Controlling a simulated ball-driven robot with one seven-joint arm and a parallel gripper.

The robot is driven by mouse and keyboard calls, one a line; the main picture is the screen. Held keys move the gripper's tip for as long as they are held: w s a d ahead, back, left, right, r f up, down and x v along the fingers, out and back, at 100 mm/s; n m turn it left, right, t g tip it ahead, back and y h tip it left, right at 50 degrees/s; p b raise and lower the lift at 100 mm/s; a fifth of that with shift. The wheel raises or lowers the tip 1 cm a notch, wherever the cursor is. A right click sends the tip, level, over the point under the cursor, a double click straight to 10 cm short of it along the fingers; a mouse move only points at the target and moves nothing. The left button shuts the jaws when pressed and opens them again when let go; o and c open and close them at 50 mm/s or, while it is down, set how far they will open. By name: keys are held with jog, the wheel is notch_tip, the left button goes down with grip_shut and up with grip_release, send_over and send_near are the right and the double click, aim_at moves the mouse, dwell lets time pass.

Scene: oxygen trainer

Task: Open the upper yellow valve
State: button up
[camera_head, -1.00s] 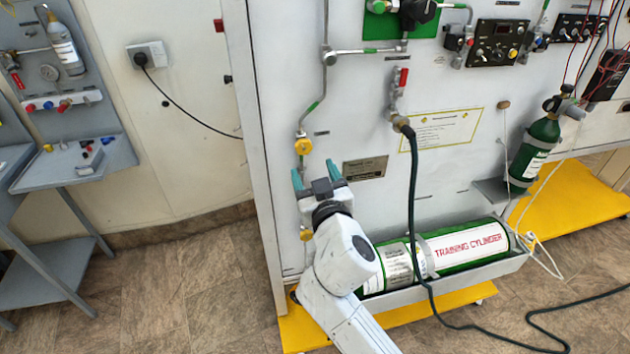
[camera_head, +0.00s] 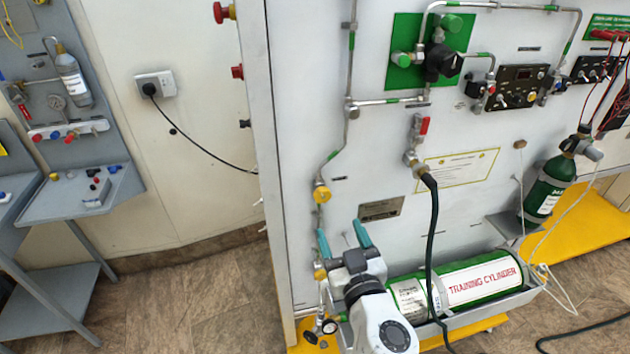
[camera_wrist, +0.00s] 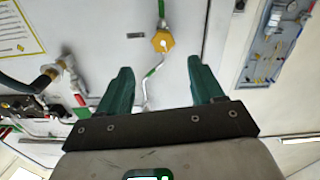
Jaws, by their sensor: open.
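The upper yellow valve (camera_head: 322,194) sits on a thin vertical pipe near the left edge of the white panel. A lower yellow valve (camera_head: 320,273) is below it on the same line, close to my gripper. My gripper (camera_head: 342,240) is open and empty, with teal fingers pointing up, below and to the right of the upper valve. In the wrist view a yellow valve (camera_wrist: 162,41) shows ahead of the gap between the open fingers (camera_wrist: 158,82), apart from them. It looks like the upper one.
A green training cylinder (camera_head: 470,282) lies in a tray at the panel's foot. A dark hose (camera_head: 431,240) hangs from a red-handled fitting (camera_head: 420,140) right of my gripper. A grey bench (camera_head: 75,200) stands left, with open floor between.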

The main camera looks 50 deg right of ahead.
aim_at(324, 199)
jog(key=p+x, duration=0.4)
jog(key=x, duration=0.6)
jog(key=shift+w, duration=0.35)
jog(key=shift+c, duration=0.2)
jog(key=c, duration=1)
